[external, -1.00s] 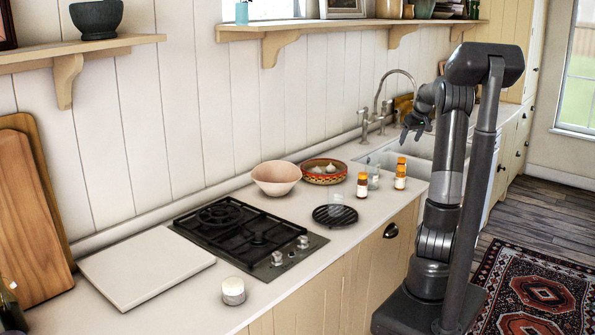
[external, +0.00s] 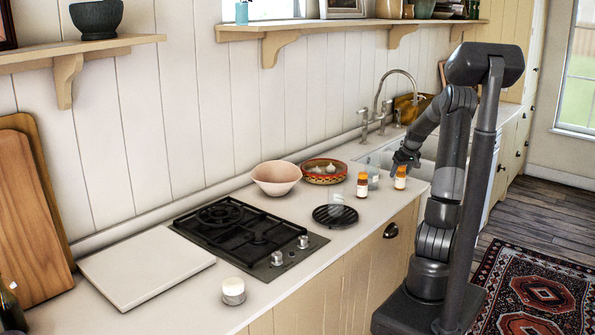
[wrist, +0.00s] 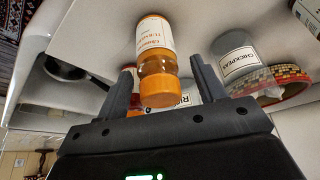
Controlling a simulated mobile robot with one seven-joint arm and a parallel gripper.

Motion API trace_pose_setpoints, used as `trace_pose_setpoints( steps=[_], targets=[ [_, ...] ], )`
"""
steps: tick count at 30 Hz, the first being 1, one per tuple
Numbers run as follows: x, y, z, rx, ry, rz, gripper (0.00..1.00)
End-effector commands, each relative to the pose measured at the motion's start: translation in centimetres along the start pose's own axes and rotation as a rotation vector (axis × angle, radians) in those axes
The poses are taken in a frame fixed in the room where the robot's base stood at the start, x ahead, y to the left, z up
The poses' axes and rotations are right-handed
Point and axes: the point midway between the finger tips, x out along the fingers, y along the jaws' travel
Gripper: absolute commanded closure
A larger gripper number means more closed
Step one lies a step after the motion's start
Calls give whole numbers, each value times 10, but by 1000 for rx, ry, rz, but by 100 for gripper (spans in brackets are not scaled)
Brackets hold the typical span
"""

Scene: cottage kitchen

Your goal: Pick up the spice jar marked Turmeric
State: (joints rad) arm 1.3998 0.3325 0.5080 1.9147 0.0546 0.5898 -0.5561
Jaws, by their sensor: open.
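An orange-capped spice jar with a white label (wrist: 155,40) shows in the wrist view; the label seems to read Turmeric. It lies in line between the two open fingers of my gripper (wrist: 160,66), with nothing visibly gripped. In the external view my gripper (external: 405,157) is just above and behind the right-hand orange-capped jar (external: 400,178), which stands upright on the counter. A similar orange-capped jar (external: 362,185) stands to its left; its label is too small to read there.
A clear jar labelled Chickpeas (wrist: 236,50) and a partly hidden jar with a label starting RIC (wrist: 186,98) are close by. A patterned bowl (external: 324,171), a pink bowl (external: 276,178), a black round trivet (external: 335,216) and the gas hob (external: 248,238) lie left.

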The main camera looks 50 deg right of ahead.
Motion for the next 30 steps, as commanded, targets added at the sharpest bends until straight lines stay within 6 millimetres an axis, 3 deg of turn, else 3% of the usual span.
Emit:
trace_pose_setpoints(
  steps=[3,11,30],
  targets=[
    [11,0,0,-1,-1,-1,37],
    [12,0,0,-1,1,1,37],
    [12,0,0,0,0,0,88]
  ],
)
